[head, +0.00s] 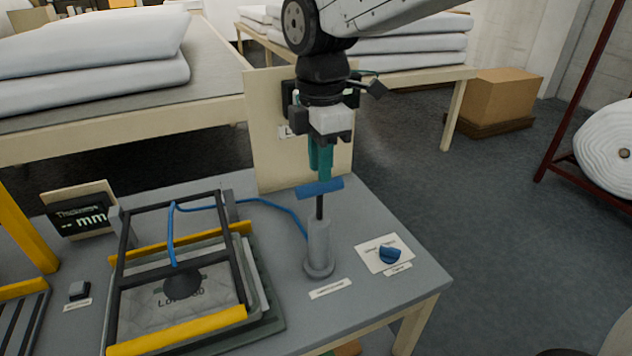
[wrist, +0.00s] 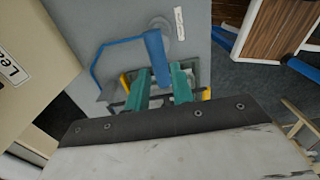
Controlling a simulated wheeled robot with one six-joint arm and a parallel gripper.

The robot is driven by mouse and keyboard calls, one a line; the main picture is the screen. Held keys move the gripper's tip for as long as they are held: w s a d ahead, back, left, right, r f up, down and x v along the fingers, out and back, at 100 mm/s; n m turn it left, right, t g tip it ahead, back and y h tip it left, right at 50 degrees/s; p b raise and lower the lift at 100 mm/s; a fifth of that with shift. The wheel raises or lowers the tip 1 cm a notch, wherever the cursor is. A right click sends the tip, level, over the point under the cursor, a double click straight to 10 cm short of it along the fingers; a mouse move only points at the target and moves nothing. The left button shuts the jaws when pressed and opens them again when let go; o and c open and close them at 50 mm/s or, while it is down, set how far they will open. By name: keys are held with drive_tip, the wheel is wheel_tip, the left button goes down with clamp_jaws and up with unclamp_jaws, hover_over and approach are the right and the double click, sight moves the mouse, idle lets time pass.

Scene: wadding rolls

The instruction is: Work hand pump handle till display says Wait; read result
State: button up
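The hand pump (head: 319,248) stands upright on the grey table, with a blue crossbar handle (head: 319,188) on a dark rod raised above its grey body. My gripper (head: 320,172) points down just above the handle, its teal fingers apart. In the wrist view the handle (wrist: 156,52) runs toward the gap between the fingers (wrist: 162,82); I see no clear contact. The display (head: 80,217) at the left reads "Thickness -- mm". A blue hose (head: 270,203) links the pump side to the press frame (head: 127,275), which stands over a grey pad.
A blue knob (head: 389,254) sits on a white plate right of the pump. A pale upright board (head: 270,140) stands close behind my gripper. A small dark button (head: 78,289) is at the left.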

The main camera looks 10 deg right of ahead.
drive_tip(key=shift+f, duration=0.15)
hover_over(319, 220)
drive_tip(key=shift+w+f, duration=0.2)
drive_tip(key=shift+f, duration=3.6)
drive_tip(key=shift+f, duration=1)
drive_tip(key=shift+r, duration=5)
wheel_tip(319, 220, up, 6)
